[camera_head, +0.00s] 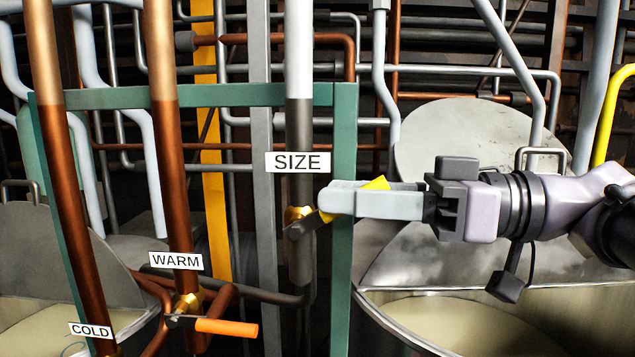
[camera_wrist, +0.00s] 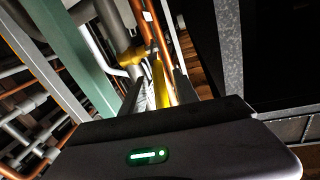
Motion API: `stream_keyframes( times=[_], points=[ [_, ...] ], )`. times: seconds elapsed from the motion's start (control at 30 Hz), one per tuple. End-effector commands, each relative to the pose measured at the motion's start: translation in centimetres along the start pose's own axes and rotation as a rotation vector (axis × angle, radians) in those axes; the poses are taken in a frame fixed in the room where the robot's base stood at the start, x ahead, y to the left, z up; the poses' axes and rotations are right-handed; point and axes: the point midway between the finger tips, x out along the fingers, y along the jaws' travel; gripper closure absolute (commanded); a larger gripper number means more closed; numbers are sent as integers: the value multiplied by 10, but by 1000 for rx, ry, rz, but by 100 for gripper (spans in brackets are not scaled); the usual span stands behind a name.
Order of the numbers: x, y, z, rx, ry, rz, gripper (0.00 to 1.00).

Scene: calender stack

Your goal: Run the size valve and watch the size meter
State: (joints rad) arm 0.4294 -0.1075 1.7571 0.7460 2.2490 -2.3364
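The SIZE label (camera_head: 297,162) hangs on a vertical pipe, light above and dark grey below. The size valve (camera_head: 297,214), with a brass body, sits on that pipe below the label. It also shows in the wrist view (camera_wrist: 133,56). Its yellow handle (camera_head: 376,184) slants up to the right from the valve, partly hidden by my gripper (camera_head: 325,202). In the wrist view the yellow handle (camera_wrist: 160,82) lies between my two fingers, which look closed against it. I cannot make out a size meter in either view.
A WARM label (camera_head: 176,261) and an orange-handled valve (camera_head: 225,327) stand lower left, with a COLD label (camera_head: 90,330) beyond. A green frame (camera_head: 343,270) rises beside the size pipe, close behind my gripper. Open metal vats (camera_head: 385,295) stand below right and at left.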

Motion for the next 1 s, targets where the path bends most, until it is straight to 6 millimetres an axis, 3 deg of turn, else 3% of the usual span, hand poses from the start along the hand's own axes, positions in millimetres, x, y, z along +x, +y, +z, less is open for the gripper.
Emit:
stream_keyframes(
  times=[0.23, 0.43, 1.0],
  points=[
    [0, 0, 0, 0, 0, 0, 63],
    [0, 0, 0, 0, 0, 0, 100],
    [0, 0, 0, 1, 0, 0, 100]
  ],
)
